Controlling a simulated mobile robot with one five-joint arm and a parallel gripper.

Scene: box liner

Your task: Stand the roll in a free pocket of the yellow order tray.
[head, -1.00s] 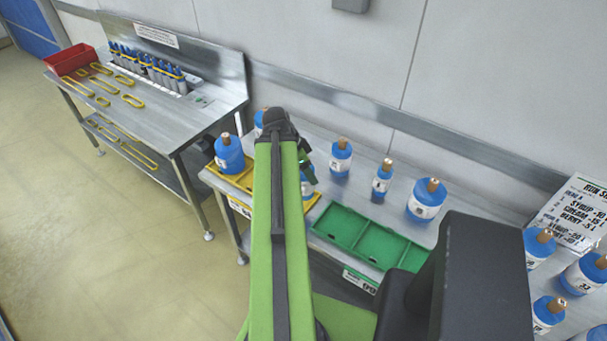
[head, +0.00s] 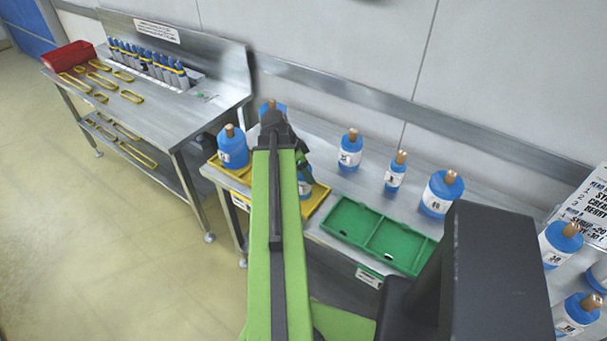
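The yellow order tray (head: 238,179) is on the steel table, partly hidden behind my green arm. A large blue roll (head: 232,150) with a brown core stands upright in its left part. Another blue roll (head: 272,106) shows at the tray's back, its lower part hidden by my arm. A third blue roll (head: 305,185) with a white label is at the tray's right part, directly below my gripper (head: 303,164). My arm covers much of this roll and of my gripper. I cannot tell whether the fingers grip it, or whether it touches the tray floor.
A green tray (head: 378,234) with empty pockets lies to the right. Several blue rolls, such as this one (head: 440,194), stand behind and right of it. A side bench (head: 165,122) at left holds yellow loops, a red bin (head: 69,57) and a row of blue-topped items.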

